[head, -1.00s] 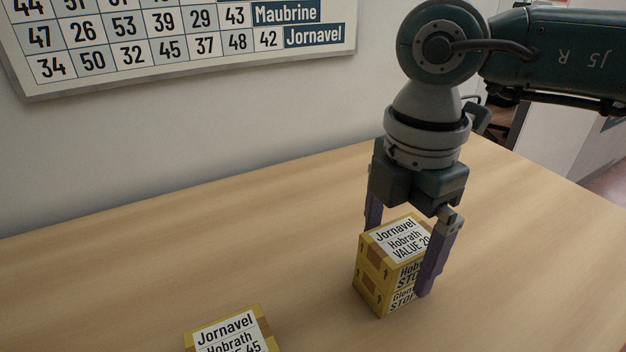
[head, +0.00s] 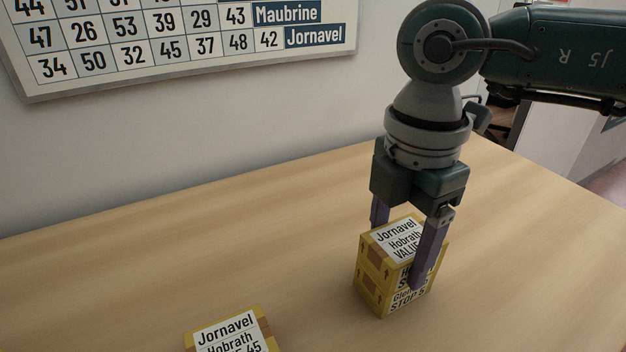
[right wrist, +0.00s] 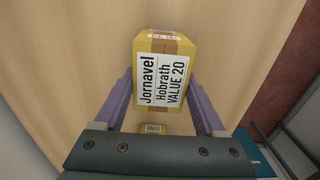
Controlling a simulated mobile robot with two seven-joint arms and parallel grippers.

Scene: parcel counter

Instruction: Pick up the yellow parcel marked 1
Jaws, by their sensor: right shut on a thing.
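A yellow parcel (head: 392,238) is the upper of what look like two stacked yellow parcels on the table. Its top label reads Jornavel, Hobrath, VALUE 20; it shows in the right wrist view (right wrist: 165,60). I see no mark 1 on it. The lower parcel (head: 405,302) has a label ending in STOP 5. My right gripper (head: 398,256) points down, shut on the upper parcel, one finger on each side. The far finger is partly hidden behind the parcel. Another yellow parcel (head: 230,335), labelled Jornavel, Hobrath, with 45 visible, is cut off at the bottom edge. My left gripper is not in view.
The wooden table (head: 150,270) is bare around the stack and at the left. A wall stands behind it, with a board (head: 180,50) of numbers and names.

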